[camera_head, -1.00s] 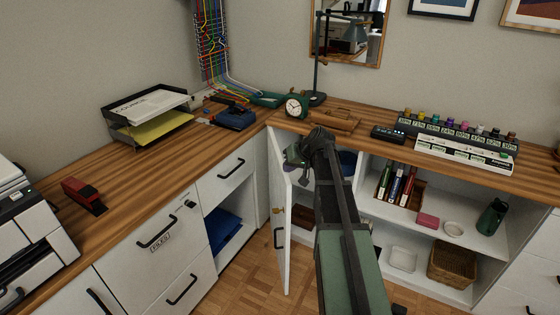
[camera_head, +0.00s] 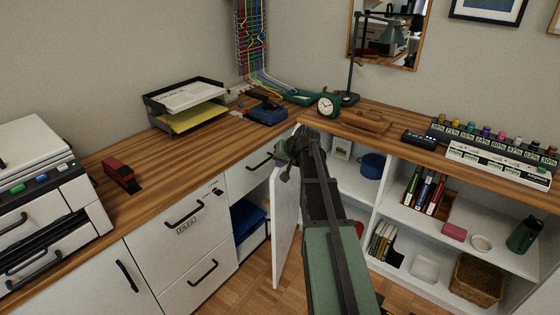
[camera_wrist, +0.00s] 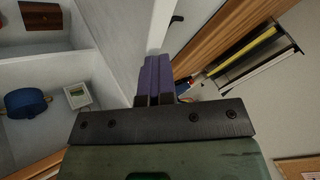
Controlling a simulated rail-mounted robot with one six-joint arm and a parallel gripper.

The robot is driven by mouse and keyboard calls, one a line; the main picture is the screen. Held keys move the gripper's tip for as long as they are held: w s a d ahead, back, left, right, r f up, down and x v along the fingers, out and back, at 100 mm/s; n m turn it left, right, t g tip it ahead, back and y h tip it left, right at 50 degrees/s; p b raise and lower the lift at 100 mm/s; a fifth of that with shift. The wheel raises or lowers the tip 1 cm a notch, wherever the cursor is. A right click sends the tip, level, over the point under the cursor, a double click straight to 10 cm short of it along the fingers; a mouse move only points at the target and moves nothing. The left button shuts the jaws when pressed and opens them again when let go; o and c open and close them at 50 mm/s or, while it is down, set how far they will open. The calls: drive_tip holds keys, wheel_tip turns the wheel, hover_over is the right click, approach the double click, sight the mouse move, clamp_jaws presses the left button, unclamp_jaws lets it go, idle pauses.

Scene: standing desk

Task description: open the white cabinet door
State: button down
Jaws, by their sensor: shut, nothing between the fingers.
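The white cabinet door (camera_head: 286,232) stands swung well open, its free edge toward the front, in the head view. It also shows as a white panel (camera_wrist: 118,32) in the wrist view. My gripper (camera_head: 284,164) is at the upper part of the door, on the cabinet side. In the wrist view its purple fingers (camera_wrist: 155,78) are together and empty, close to the door; I cannot tell whether they touch it. The open cabinet (camera_head: 345,195) shows its shelves behind my arm. The door's handle is hidden.
Drawers (camera_head: 196,232) stand left of the door, with a niche holding blue cloth (camera_head: 248,220). The wooden desktop (camera_head: 150,160) runs above. Books (camera_head: 425,190) stand at right.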

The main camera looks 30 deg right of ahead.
drive_tip(key=shift+s+d+f, duration=0.1)
drive_tip(key=shift+s+f, duration=0.05)
drive_tip(key=shift+f, duration=0.4)
drive_tip(key=a+r+p+v, duration=0.1)
drive_tip(key=p+v, duration=0.8)
drive_tip(key=v, duration=0.1)
drive_tip(key=shift+w+a+p, duration=0.15)
drive_tip(key=shift+w+p, duration=0.05)
drive_tip(key=shift+p, duration=0.2)
